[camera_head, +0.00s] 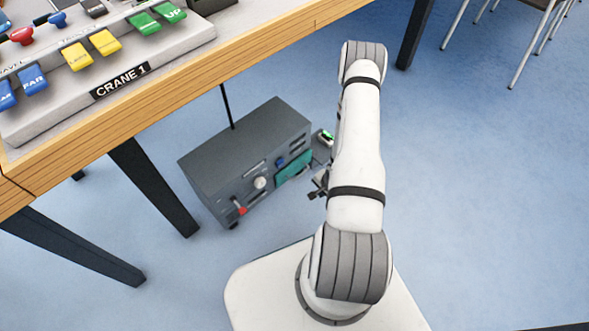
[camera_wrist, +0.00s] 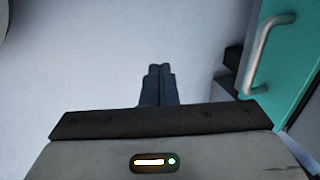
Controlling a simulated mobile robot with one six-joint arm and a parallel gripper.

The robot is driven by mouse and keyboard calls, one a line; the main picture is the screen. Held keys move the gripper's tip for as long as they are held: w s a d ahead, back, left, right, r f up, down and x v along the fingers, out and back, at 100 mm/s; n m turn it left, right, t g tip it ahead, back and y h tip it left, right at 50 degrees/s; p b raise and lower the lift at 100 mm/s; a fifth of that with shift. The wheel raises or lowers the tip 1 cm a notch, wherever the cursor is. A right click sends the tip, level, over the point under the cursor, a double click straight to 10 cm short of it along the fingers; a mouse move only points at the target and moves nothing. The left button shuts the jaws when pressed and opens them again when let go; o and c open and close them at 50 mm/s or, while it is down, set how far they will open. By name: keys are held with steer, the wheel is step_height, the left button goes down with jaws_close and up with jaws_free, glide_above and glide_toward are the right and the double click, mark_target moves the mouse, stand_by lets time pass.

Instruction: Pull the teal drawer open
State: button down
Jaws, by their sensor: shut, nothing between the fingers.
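The teal drawer (camera_head: 293,167) is on the front of a dark grey cabinet (camera_head: 240,145) that stands on the floor below the table. In the wrist view the teal drawer front (camera_wrist: 300,72) is at the right edge, with a silver bar handle (camera_wrist: 265,50) on it. My gripper (camera_head: 318,188) is in front of the cabinet near the drawer, partly hidden by my arm. In the wrist view my gripper (camera_wrist: 158,70) has its two fingers together, with nothing between them. The fingers are to the left of the handle and apart from it.
The cabinet also has a red-handled lever (camera_head: 240,207), a round knob (camera_head: 260,183) and a blue knob (camera_head: 281,162). A wooden-edged table (camera_head: 170,95) with a crane control panel (camera_head: 120,85) is above left. Its dark legs (camera_head: 153,185) stand left of the cabinet.

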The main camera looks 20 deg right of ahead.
steer(key=shift+s+d, duration=0.25)
steer(key=shift+s, duration=0.45)
steer(key=c, duration=2.1)
jaws_free()
steer(key=o, duration=1.3)
steer(key=shift+o, duration=0.2)
steer(key=w+p+v, duration=0.1)
steer(key=p+v, duration=0.4)
steer(key=v, duration=0.1)
steer(key=shift+w+a+r+p, duration=0.15)
steer(key=shift+a+r+p, duration=0.15)
steer(key=shift+r, duration=0.3)
